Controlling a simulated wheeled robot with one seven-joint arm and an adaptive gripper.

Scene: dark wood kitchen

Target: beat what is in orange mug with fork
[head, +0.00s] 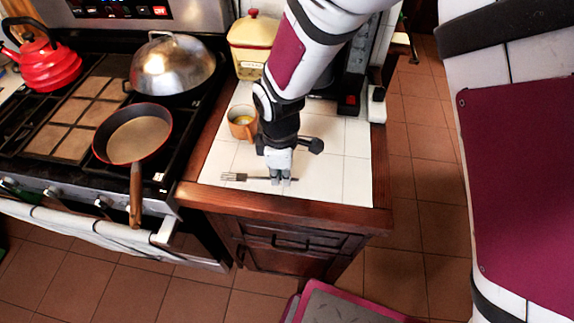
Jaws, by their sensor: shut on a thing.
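The orange mug (237,130) stands upright on the white tiled counter, just left of my arm. Something yellow shows inside it, and my arm stands close to its right side. The fork (234,177) lies nearly level over the front of the counter, its tines pointing left. My gripper (281,181) points down and is shut on the fork's handle, in front of and to the right of the mug. I cannot tell whether the fork touches the tiles or is slightly above them.
The stove on the left holds a frying pan (137,137) with its handle sticking out, a domed lidded pan (172,67) and a red kettle (47,62). A yellow canister (252,45) and a dark appliance (352,80) stand at the counter's back. The tiles (345,175) right of my gripper are clear.

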